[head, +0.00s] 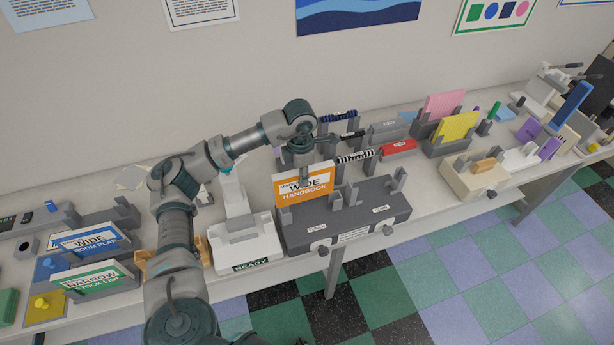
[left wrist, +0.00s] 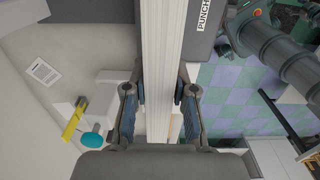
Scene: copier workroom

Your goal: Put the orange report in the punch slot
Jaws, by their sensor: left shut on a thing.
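The orange report (head: 304,187), with WIDE and HANDBOOK on its cover, stands upright over the left part of the dark grey machine (head: 345,222). My left gripper (head: 300,160) is shut on its upper edge from above. In the left wrist view, the report's white page edges (left wrist: 160,60) run between the two fingers, with the gripper (left wrist: 161,95) closed on both sides. The PUNCH label (left wrist: 203,14) is just right of the report there. The report hides the punch slot, so I cannot tell whether its lower edge is inside or just above. My right gripper is not in view.
Blue (head: 88,240) and green (head: 90,280) reports stand in holders at the far left. Pink (head: 444,104) and yellow (head: 457,128) reports stand to the right.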

